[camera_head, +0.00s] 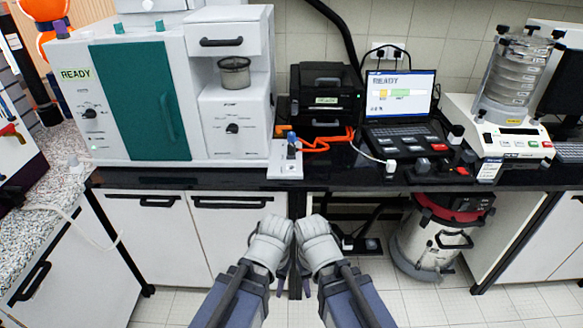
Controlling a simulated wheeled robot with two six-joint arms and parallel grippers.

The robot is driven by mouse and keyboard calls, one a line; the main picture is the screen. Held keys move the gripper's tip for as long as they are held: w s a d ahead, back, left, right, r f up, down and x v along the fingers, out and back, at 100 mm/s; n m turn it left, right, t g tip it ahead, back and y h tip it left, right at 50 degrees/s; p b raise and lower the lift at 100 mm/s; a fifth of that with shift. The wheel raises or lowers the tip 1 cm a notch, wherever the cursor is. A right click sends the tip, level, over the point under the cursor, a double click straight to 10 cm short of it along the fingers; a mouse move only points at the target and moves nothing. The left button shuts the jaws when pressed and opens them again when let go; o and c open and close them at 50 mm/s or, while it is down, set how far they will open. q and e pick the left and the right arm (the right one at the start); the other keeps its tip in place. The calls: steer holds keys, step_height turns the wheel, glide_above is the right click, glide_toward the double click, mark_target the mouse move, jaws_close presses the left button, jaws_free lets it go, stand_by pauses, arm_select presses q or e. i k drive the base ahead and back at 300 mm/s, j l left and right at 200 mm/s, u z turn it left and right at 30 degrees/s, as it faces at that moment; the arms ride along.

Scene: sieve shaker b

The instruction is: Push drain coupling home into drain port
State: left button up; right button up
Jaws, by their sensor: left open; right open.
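A small white block (285,166) stands at the counter's front edge, right of the white cabinet machine, with a blue part (291,137) on top. An orange hose (322,143) lies coiled behind and right of it. I cannot tell for sure which parts are the drain coupling and drain port; they look to be at this block and hose. My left gripper (281,278) and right gripper (304,278) are side by side at the lower middle, in front of and below the counter edge. Both are open and empty, apart from the block and hose. Their fingers are small and partly hidden.
The dark counter (330,180) carries a machine with a teal door (135,100), a black box (325,95), a laptop (400,95) and a sieve shaker (512,140). A vacuum drum (430,240) stands on the floor at right. Cabinets (160,235) lie below the counter.

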mark_target(292, 148)
steer(key=i+l, duration=0.75)
steer(key=u, duration=0.05)
